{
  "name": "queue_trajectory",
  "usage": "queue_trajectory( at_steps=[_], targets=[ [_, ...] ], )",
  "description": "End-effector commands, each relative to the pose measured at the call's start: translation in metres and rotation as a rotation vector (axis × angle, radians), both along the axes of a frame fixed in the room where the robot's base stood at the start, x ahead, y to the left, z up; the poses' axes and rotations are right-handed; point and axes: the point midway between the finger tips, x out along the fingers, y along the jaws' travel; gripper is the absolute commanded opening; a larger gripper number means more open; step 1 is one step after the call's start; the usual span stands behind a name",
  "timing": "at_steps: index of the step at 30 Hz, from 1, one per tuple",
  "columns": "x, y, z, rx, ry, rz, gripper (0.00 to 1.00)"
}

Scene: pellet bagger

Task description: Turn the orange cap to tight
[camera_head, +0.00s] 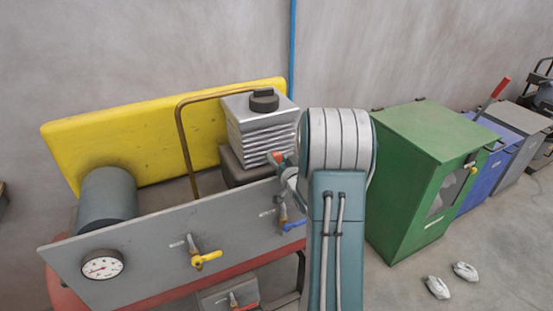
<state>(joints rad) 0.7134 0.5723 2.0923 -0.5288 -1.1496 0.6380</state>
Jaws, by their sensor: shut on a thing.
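A small orange-red piece, which looks like the orange cap (275,157), shows just left of my arm's big grey-and-teal joint, above the grey panel. My gripper (283,164) is at this piece and shut on it. Only a small part of the gripper shows, because my arm covers the rest. The cap's marks and how far it is turned are too small to tell.
The grey panel (150,262) carries a dial gauge (102,265), a yellow-handled valve (205,258) and a blue-handled valve (292,223). A ribbed silver block (258,135) and a bent brown pipe (183,140) stand behind. A green cabinet (405,195) is at right.

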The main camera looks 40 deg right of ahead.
Motion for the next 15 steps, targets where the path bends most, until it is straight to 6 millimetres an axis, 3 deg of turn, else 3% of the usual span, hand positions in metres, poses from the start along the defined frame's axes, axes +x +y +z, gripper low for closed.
queue_trajectory(
  at_steps=[15],
  targets=[
    [0.0003,-0.0031,0.0011,0.468,-0.118,-0.002,0.08]
  ],
)
